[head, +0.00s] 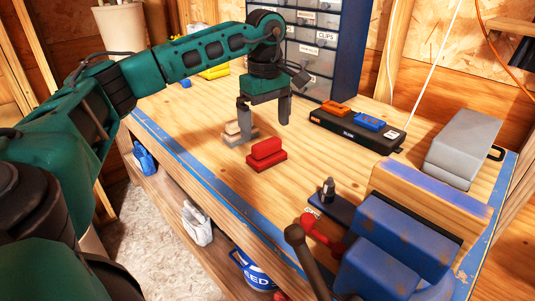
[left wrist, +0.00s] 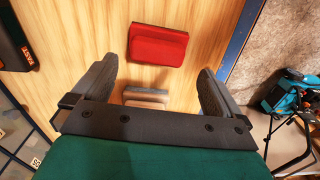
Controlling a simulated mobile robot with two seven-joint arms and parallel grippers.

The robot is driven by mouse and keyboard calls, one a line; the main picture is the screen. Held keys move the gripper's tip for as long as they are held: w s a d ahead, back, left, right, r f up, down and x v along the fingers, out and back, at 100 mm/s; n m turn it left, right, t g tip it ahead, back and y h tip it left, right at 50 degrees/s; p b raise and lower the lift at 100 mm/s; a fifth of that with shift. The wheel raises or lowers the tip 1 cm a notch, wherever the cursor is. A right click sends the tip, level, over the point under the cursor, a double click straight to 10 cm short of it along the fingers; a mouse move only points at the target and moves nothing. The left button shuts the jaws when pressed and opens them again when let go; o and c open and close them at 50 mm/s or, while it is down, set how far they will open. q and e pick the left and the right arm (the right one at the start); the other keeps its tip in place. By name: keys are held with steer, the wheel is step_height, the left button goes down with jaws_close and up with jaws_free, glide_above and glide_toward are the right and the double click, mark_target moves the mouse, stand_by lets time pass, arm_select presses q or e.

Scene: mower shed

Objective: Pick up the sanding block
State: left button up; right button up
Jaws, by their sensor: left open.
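Two stepped blocks of like shape lie on the workbench (head: 205,120): a red one (head: 266,155) and a tan-and-grey one (head: 240,138). I cannot tell for sure by looks which is the sanding block. My left gripper (head: 264,115) points down over the bench, open, with nothing held. In the head view, one finger overlaps the tan-and-grey block. In the left wrist view, the tan-and-grey block (left wrist: 146,96) shows between the fingers (left wrist: 157,68), partly hidden by the gripper's bar. The red block (left wrist: 158,45) lies beyond the fingertips there. My right gripper is out of view.
A black case (head: 355,131) with orange and blue items on top lies to the right. A grey box (head: 465,148) stands at the far right. A blue vise (head: 400,245) is at the front right. A drawer cabinet (head: 325,40) stands behind. Bench around the blocks is clear.

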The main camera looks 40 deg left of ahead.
mark_target(266, 142)
arm_select(q)
steer(key=shift+w+f, duration=0.15)
steer(key=shift+f, duration=3)
steer(key=shift+c, duration=0.3)
steer(key=c, duration=0.7)
steer(key=shift+o, duration=0.2)
steer(key=shift+r, duration=0.2)
step_height(266, 142, up, 20)
steer(key=p, duration=0.2)
steer(key=shift+p, duration=0.3)
steer(key=shift+f, duration=0.1)
